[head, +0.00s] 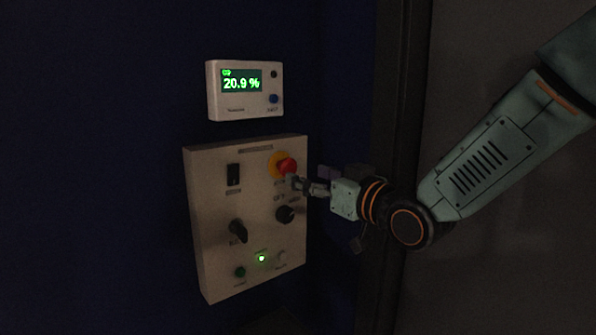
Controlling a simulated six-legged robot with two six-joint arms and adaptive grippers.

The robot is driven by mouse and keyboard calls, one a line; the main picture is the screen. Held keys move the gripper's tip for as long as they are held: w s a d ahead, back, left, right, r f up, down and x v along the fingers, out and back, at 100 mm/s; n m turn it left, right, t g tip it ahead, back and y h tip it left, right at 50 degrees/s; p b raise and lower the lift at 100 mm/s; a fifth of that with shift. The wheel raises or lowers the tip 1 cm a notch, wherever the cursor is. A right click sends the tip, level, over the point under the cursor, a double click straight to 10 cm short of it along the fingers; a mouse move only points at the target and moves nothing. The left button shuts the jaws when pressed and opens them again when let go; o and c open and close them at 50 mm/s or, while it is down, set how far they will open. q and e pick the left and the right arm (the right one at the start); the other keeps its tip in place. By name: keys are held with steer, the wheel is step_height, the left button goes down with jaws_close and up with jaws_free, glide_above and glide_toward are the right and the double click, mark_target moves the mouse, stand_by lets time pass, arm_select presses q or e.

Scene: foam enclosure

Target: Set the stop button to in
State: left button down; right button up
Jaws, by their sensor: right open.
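The stop button (288,167) is a red mushroom cap on a yellow surround (275,163), at the upper right of a pale control panel (208,200) in the head view. I cannot tell whether the fingertips touch the cap, or whether the button is in or out. My left gripper is not in view.
A dark vertical frame (403,60) stands to the right.

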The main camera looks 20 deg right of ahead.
mark_target(291, 169)
steer(key=x, duration=0.5)
steer(key=shift+w+d+f, duration=0.1)
steer(key=shift+w+d, duration=0.05)
steer(key=shift+w, duration=0.05)
steer(key=shift+w+a, duration=0.2)
steer(key=shift+a, duration=0.2)
steer(key=shift+d, duration=0.35)
steer(key=shift+c, duration=1.1)
steer(key=shift+a, duration=0.2)
steer(key=c, duration=0.4)
steer(key=shift+d, duration=0.1)
jaws_close()
